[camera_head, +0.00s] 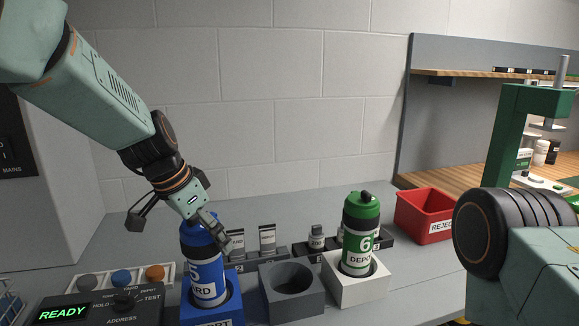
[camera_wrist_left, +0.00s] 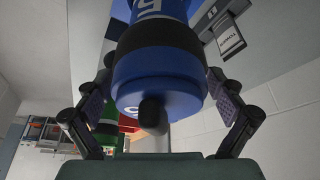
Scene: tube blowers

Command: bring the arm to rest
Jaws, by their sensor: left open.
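My left gripper (camera_head: 176,226) hangs above the blue bottle (camera_head: 206,272), with its fingers spread wide. The blue bottle stands in the blue holder (camera_head: 232,302) and looks slightly tilted. In the left wrist view the bottle's blue cap (camera_wrist_left: 160,88) with its dark tip lies between the open fingers, with gaps on both sides. I cannot tell whether any finger touches it. My right gripper is out of view; only part of my right arm shows at the right edge.
A grey holder (camera_head: 291,303) is empty. A green bottle (camera_head: 358,240) stands in the white holder (camera_head: 341,292). A red reject bin (camera_head: 425,213) and a green press frame (camera_head: 507,140) are at right. The control panel (camera_head: 95,306) reads READY. Free air lies above the bench.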

